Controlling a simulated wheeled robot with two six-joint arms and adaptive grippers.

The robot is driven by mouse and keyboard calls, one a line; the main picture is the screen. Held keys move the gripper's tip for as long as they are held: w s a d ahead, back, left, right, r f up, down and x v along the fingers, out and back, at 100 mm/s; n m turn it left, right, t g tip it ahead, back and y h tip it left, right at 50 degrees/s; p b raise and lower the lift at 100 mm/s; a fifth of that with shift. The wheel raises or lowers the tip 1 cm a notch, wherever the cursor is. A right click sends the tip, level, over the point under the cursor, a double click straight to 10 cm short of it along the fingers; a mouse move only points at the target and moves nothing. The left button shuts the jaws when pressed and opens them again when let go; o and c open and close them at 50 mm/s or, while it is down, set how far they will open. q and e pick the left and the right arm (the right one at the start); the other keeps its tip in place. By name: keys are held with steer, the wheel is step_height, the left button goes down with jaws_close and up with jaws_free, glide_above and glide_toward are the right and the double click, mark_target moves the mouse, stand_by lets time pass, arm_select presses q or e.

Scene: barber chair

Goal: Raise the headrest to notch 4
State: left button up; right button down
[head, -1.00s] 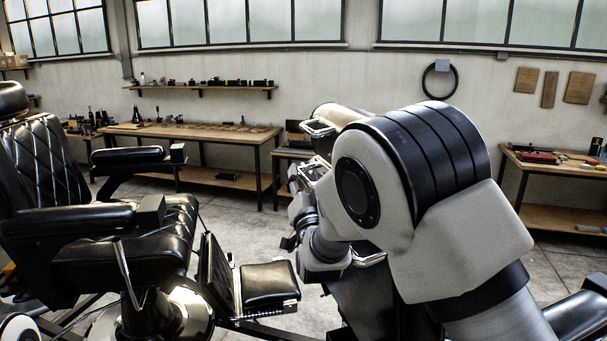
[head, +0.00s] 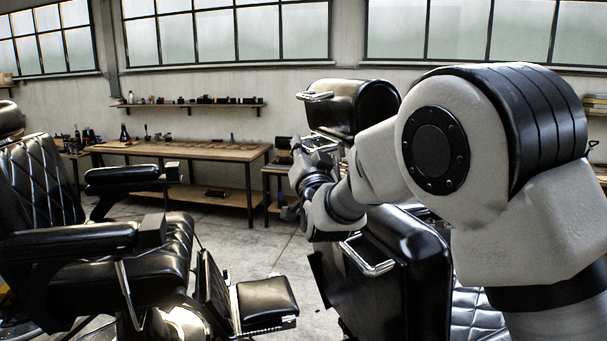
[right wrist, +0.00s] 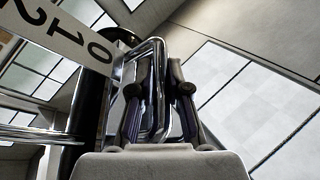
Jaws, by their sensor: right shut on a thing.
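The black padded headrest (head: 362,108) stands above the near chair's dark backrest (head: 405,275) in the head view. A chrome handle (head: 315,96) sticks out from its left side. My right gripper (head: 318,150) is below the headrest, partly hidden by my own wrist. In the right wrist view my right gripper (right wrist: 160,90) is shut on a chrome bar loop (right wrist: 153,60). No notch pointer can be made out. My left gripper is out of view.
Another black barber chair (head: 65,245) with a footrest (head: 266,300) stands at the left. A wooden workbench (head: 185,150) and a wall shelf (head: 190,104) are behind. Bare floor shows between the chair and the bench. A lower chrome handle (head: 368,256) juts from the near backrest.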

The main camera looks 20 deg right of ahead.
steer(key=shift+a+r, duration=0.15)
steer(key=shift+r, duration=0.45)
steer(key=shift+a+r, duration=0.15)
steer(key=shift+r, duration=0.45)
steer(key=shift+d, duration=0.1)
steer(key=shift+f, duration=0.1)
steer(key=c, duration=1.1)
jaws_free()
steer(key=shift+w, duration=0.1)
steer(key=shift+c, duration=0.2)
steer(key=shift+w+f, duration=0.2)
steer(key=v, duration=1.2)
steer(key=shift+w+f, duration=0.1)
